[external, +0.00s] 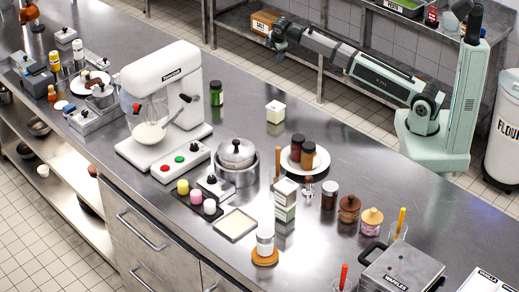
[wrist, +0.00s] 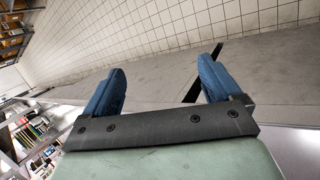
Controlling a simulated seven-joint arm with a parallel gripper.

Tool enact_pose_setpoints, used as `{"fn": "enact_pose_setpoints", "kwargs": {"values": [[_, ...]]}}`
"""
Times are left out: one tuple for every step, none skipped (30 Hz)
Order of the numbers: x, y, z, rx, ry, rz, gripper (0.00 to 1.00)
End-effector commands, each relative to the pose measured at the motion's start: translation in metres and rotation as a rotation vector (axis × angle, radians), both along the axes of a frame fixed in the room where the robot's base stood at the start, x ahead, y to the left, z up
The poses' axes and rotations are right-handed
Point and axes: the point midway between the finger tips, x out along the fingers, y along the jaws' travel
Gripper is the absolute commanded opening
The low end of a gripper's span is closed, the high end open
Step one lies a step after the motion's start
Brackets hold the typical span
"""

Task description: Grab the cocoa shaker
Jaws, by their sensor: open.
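No label reading cocoa can be made out, so I cannot tell for sure which container is the cocoa shaker.
The steel counter (external: 365,165) has free room right of the plate. A white mixer (external: 165,95), a pot (external: 237,155), a tall carton (external: 285,198), a white can on a round orange-brown base (external: 265,240) and a waffle maker (external: 402,268) stand on it. A back shelf (external: 240,18) lies beyond.

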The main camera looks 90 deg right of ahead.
Motion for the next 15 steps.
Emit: {"fn": "enact_pose_setpoints", "kwargs": {"values": [[0.015, 0.025, 0.005, 0.014, -0.006, 0.035, 0.91], [0.022, 0.038, 0.007, 0.022, -0.008, 0.053, 0.91], [0.030, 0.056, 0.010, 0.035, -0.012, 0.077, 0.91], [0.037, 0.070, 0.012, 0.045, -0.014, 0.094, 0.91], [0.043, 0.084, 0.013, 0.054, -0.015, 0.113, 0.91], [0.050, 0.102, 0.015, 0.068, -0.017, 0.135, 0.91], [0.056, 0.116, 0.016, 0.077, -0.018, 0.153, 0.91], [0.060, 0.130, 0.018, 0.087, -0.020, 0.170, 0.91], [0.066, 0.149, 0.019, 0.100, -0.020, 0.193, 0.91], [0.071, 0.163, 0.020, 0.111, -0.020, 0.211, 0.91], [0.075, 0.177, 0.022, 0.120, -0.021, 0.228, 0.91], [0.079, 0.197, 0.023, 0.134, -0.021, 0.251, 0.91], [0.083, 0.212, 0.024, 0.144, -0.021, 0.270, 0.91], [0.086, 0.226, 0.025, 0.154, -0.020, 0.286, 0.91], [0.089, 0.245, 0.027, 0.168, -0.017, 0.310, 0.91]]}}
